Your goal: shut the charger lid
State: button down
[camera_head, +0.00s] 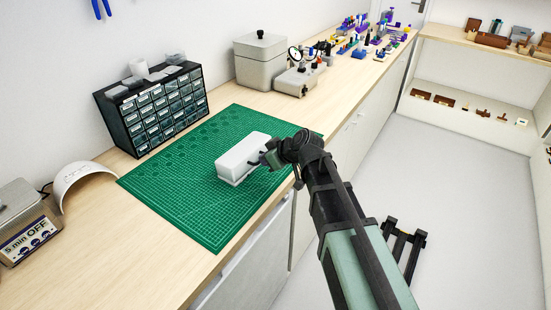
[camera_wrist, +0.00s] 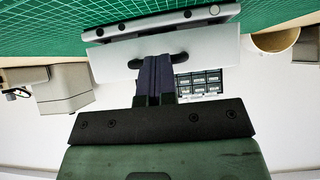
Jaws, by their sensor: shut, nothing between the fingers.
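The white charger (camera_head: 243,150) is a box-like case on the green mat; it also shows in the wrist view (camera_wrist: 115,62). A thin grey edge with small dark marks (camera_wrist: 165,22) runs along its mat side there. The frames do not clearly show the angle of the lid. My gripper (camera_head: 263,158) is at the right side of the charger, low over the mat. In the wrist view, my fingers (camera_wrist: 159,60) are together, empty, in front of the white face, and cover its middle. I cannot tell whether they touch it. Dark oval patches show beside the fingertips.
The green cutting mat (camera_head: 210,220) has free room around the charger. A dark drawer cabinet (camera_head: 155,110) stands behind to the left. Grey machines (camera_head: 262,60) stand at the back. A white curved device (camera_head: 85,180) is at the left. The bench's front edge lies under my arm.

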jog(key=shift+s+f, duration=0.1)
jog(key=shift+f, duration=0.2)
jog(key=shift+r, duration=0.1)
jog(key=w+a+r+p+v, duration=0.1)
jog(key=r+p+v, duration=0.1)
jog(key=p+v, duration=0.95)
jog(key=w+a+r+n+g+p, duration=0.1)
jog(key=a+r+p, duration=0.4)
jog(key=r+p, duration=0.1)
jog(key=w+a+m+g+h+p, duration=0.3)
jog(key=a+m+h, duration=0.1)
jog(key=m, duration=0.3)
jog(key=f+m+h+b, duration=0.1)
jog(key=f+m+b, duration=0.3)
jog(key=f, duration=0.1)
jog(key=w+d+f+m+b, duration=0.1)
jog(key=f+m+b, duration=0.3)
jog(key=b, duration=0.1)
jog(key=d+f+m+g+h+b, duration=0.1)
jog(key=f+m+b, duration=0.3)
jog(key=f+b, duration=0.1)
jog(key=shift+w+f+h, duration=0.3)
jog(key=shift+f, duration=0.05)
